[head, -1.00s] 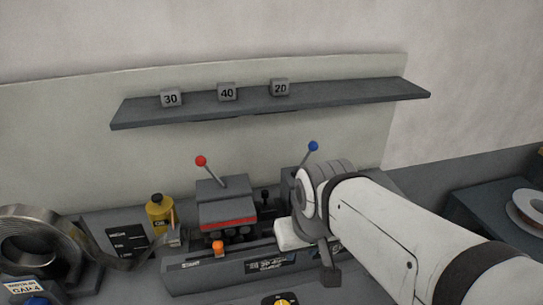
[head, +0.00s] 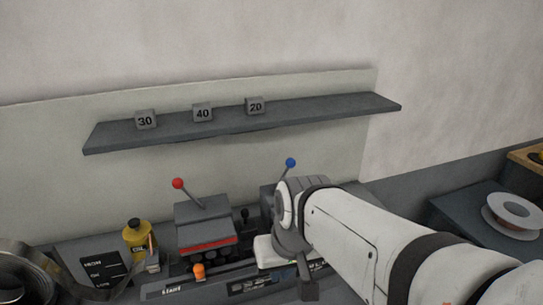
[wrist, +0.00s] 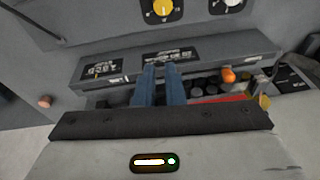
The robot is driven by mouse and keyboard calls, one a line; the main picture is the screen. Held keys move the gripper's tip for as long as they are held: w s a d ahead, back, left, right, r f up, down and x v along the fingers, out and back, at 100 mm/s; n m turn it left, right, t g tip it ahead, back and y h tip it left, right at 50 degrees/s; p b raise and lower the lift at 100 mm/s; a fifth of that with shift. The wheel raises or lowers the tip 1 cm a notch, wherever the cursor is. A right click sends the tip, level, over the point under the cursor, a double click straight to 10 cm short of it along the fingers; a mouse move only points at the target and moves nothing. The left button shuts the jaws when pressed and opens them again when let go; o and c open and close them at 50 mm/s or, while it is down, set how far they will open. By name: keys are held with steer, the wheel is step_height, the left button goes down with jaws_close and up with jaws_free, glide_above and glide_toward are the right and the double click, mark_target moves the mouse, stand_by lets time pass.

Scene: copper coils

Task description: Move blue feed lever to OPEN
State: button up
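The blue feed lever (head: 291,163) shows in the head view as a blue ball on a thin rod, leaning up and right from a grey housing (head: 268,197) partly hidden by my arm. In the wrist view my gripper (wrist: 160,70) has two blue fingers with a narrow gap between them and nothing visible in it. They reach over the grey labelled front bar of the machine. In the head view the fingers are hidden; my wrist is in front of and below the blue ball, apart from it. I cannot read an OPEN mark.
A red-knobbed lever (head: 178,184) stands to the left on its own housing. An orange knob (head: 199,270) and a yellow oil bottle (head: 137,238) are nearby. A shelf (head: 330,108) with numbered blocks is above. A spool (head: 515,213) lies at the right.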

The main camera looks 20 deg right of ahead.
steer(key=w+f+m+g+y, duration=0.1)
steer(key=w+a+f+m+y+b, duration=0.1)
steer(key=y, duration=0.1)
steer(key=shift+a+f+m+g, duration=0.25)
steer(key=shift+a+m+g, duration=0.05)
steer(key=shift+g, duration=0.1)
jaws_close()
steer(key=w+d+m+t+y+b, duration=0.1)
steer(key=w+d+m+t+y, duration=0.15)
steer(key=w+y, duration=0.2)
steer(key=w+d+m+t+y+b, duration=0.1)
steer(key=w+d+m+t+y, duration=0.15)
steer(key=w, duration=0.35)
steer(key=w+d+m+t+h, duration=0.1)
steer(key=w+d+m+t, duration=0.1)
steer(key=d, duration=0.5)
steer(key=w+d+m+t+h, duration=0.1)
steer(key=w+d+m+t, duration=0.1)
steer(key=d+m+t, duration=0.2)
steer(key=w+d+r+m+t+h+b, duration=0.1)
steer(key=w+d+m+t, duration=0.2)
steer(key=d+t, duration=0.3)
steer(key=d, duration=0.4)
steer(key=shift+d+m, duration=0.3)
steer(key=shift+w, duration=0.15)
